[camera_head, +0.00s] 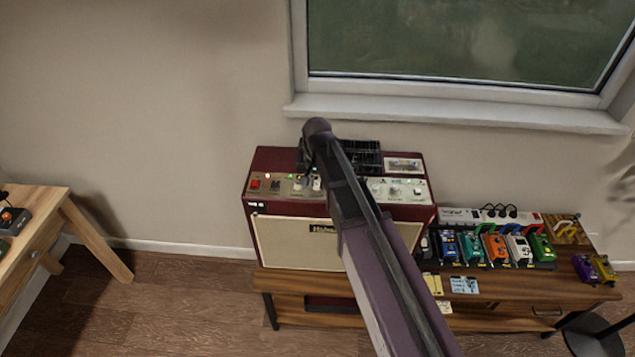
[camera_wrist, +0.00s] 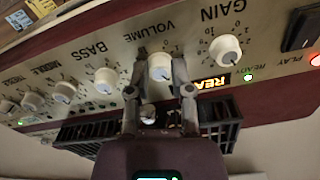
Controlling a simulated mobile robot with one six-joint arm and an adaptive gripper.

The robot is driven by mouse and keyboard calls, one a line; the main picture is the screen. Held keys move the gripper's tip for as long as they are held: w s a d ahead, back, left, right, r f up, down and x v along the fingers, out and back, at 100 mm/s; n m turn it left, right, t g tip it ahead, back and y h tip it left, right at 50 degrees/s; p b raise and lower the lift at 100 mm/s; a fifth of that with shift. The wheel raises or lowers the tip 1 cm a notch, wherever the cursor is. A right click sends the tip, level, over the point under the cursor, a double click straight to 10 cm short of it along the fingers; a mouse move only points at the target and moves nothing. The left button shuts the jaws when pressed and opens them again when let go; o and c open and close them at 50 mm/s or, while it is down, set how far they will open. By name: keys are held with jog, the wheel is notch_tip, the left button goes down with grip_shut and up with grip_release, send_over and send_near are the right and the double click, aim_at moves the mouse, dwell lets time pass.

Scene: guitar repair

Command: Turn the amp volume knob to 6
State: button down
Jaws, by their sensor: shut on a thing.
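The burgundy amp (camera_head: 345,208) with a cream grille stands on the wooden bench, its control panel along the upper front. In the wrist view the white volume knob (camera_wrist: 159,61) sits under the VOLUME label, between GAIN and BASS. My gripper (camera_wrist: 161,78) has one finger on each side of this knob and is shut on it. A blue mark shows on the knob's face, but the number it points to cannot be read. In the head view my arm covers the middle of the panel and hides the knob.
The gain knob (camera_wrist: 226,50) and bass knob (camera_wrist: 106,81) flank the volume knob closely. A lit display (camera_wrist: 211,84) is partly covered by a finger. Several coloured pedals (camera_head: 495,247) stand right of the amp. A window (camera_head: 455,45) is above.

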jog(key=m, duration=0.6)
jog(key=shift+s, duration=0.1)
jog(key=m, duration=0.5)
jog(key=shift+m, duration=0.4)
jog(key=c, duration=0.5)
grip_release()
jog(key=shift+n, duration=0.4)
